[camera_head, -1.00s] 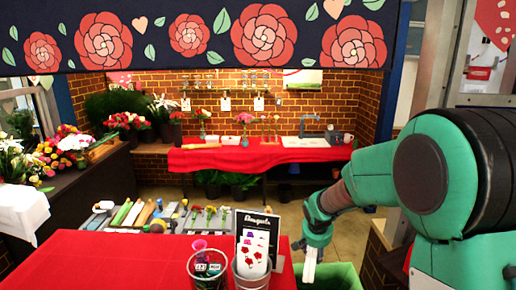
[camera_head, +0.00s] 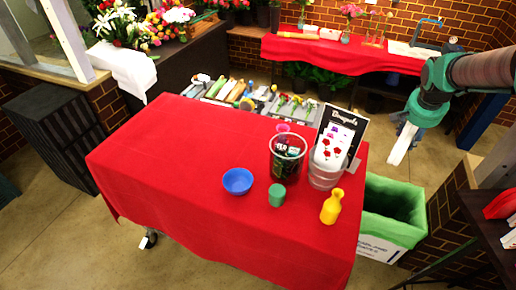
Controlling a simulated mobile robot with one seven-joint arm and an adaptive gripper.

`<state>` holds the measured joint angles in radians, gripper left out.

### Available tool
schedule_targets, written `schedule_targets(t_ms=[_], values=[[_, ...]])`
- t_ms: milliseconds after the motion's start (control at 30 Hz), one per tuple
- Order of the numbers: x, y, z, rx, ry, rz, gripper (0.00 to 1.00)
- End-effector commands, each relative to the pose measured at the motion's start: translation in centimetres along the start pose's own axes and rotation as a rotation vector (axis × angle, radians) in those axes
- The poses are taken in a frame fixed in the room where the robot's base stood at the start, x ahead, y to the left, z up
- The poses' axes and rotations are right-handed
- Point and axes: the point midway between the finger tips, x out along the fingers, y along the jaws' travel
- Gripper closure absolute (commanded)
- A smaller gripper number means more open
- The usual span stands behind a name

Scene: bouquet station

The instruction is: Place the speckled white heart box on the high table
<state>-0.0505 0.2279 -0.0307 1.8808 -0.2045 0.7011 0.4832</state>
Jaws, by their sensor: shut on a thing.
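My gripper (camera_head: 407,138) is at the right of the head view, above and behind the green-lined bin. It is shut on a narrow white thing (camera_head: 401,146), which points down and left. I cannot tell from its edge whether this is the speckled white heart box; no heart shape or speckles show. A red-covered table (camera_head: 190,180) stands in front, left of my gripper. Another red-covered table (camera_head: 345,55) stands at the back against the brick wall. Which one is the high table I cannot tell.
The front table holds a blue bowl (camera_head: 237,181), green cup (camera_head: 277,195), yellow bottle (camera_head: 331,207), dark container (camera_head: 287,160), clear bucket (camera_head: 324,176) and black sign (camera_head: 341,125). Its left part is clear. A green-lined bin (camera_head: 393,214) stands at its right. A dark shelf (camera_head: 482,218) is far right.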

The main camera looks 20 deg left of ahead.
Motion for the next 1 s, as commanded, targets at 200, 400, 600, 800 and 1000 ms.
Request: schedule_targets(t_ms=[200,400,600,800,1000], values=[[-4.8,0.0,-2.1,0.0,0.003,0.0,0.91],[-6.4,-2.5,-2.9,-0.017,-0.004,-0.006,0.91],[-6.7,-7.2,-3.5,-0.041,-0.005,-0.017,0.91],[-7.0,-14.1,-3.5,-0.077,-0.01,-0.031,0.91],[-7.6,-22.1,-2.8,-0.116,-0.011,-0.049,0.91]])
